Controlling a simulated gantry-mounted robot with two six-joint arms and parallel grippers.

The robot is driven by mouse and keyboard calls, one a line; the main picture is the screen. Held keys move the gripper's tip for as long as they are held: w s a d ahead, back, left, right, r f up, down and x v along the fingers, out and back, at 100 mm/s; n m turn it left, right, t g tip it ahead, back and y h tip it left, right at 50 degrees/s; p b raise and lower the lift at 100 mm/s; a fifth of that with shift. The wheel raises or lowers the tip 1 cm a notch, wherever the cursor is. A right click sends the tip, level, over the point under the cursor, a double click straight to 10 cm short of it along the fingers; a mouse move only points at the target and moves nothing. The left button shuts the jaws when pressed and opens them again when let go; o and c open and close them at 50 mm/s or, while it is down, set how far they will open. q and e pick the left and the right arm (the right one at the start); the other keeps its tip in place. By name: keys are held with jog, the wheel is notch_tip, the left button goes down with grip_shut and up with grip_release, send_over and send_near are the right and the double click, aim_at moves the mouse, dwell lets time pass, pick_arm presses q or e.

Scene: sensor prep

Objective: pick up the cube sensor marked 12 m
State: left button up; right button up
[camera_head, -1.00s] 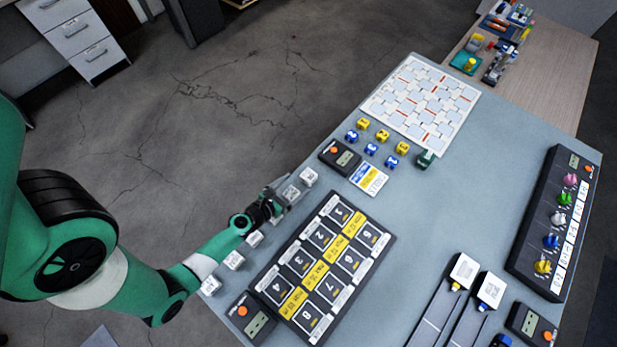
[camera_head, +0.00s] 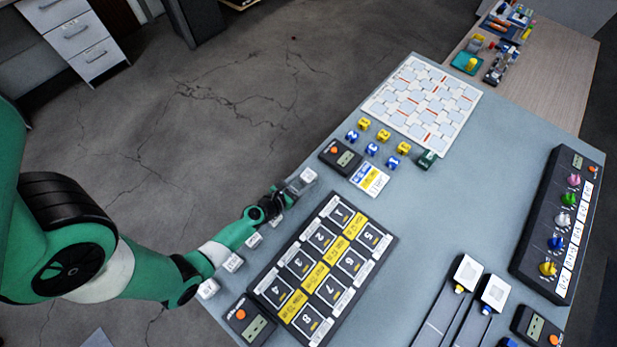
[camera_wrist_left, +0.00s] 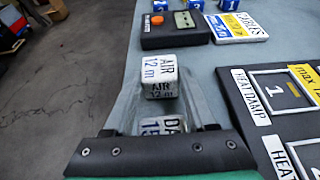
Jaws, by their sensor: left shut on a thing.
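The white cube sensor marked AIR 12 m (camera_wrist_left: 160,76) is in the left wrist view, between the tips of my clear gripper fingers. It also shows in the head view (camera_head: 308,175) at the far end of a row of white cubes along the table's left edge. My left gripper (camera_head: 299,184) is shut on this cube, which seems to be at table level; I cannot tell whether it touches the table. Another white cube (camera_wrist_left: 163,125), with its marking partly hidden, lies nearer the palm, below the fingers. My right gripper is not in view.
More white cubes (camera_head: 233,262) stand along the left edge. A black numbered panel (camera_head: 320,270) lies right of the row. A black box with an orange button (camera_head: 340,158) and a label card (camera_head: 370,180) lie beyond the cube. The table's middle is clear.

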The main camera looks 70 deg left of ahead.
pick_arm(q)
grip_shut()
jog(key=shift+r+p, duration=0.25)
jog(key=shift+p, duration=0.05)
notch_tip(320, 180, up, 4)
jog(key=p, duration=0.3)
jog(key=shift+f, duration=0.25)
jog(key=s+d+r+p, duration=0.4)
jog(key=d+r+p, duration=0.5)
jog(key=d, duration=0.4)
jog(key=shift+d, duration=0.2)
